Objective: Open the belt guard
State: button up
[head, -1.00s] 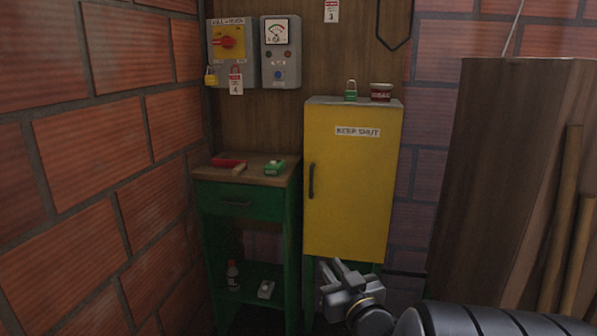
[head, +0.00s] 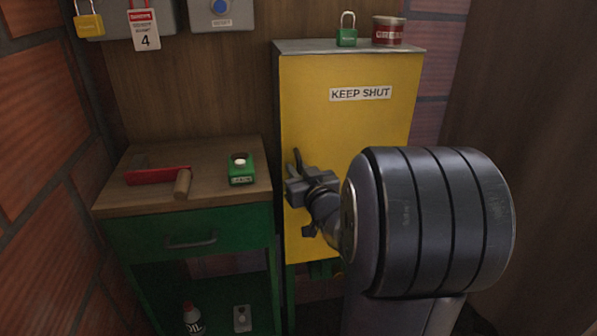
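A yellow box door labelled KEEP SHUT (head: 350,128), which looks like the belt guard, is closed in the head view. Its dark vertical handle (head: 297,160) is on the door's left edge, and only its upper end shows. My gripper (head: 293,182) is at the handle, in front of the door's left edge. My gripper and wrist hide the lower handle. I cannot tell whether the fingers are around the handle or only beside it, or whether they are shut.
A green padlock (head: 347,34) and a red tin (head: 388,31) stand on the box top. Left is a green workbench (head: 190,238) with a red-and-wood tool (head: 160,177) and green button box (head: 241,170) on it. A brick wall bounds the left; wooden boards (head: 520,130) stand right.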

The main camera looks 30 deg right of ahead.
jog(key=shift+s, duration=0.1)
jog(key=shift+c, duration=0.5)
grip_shut()
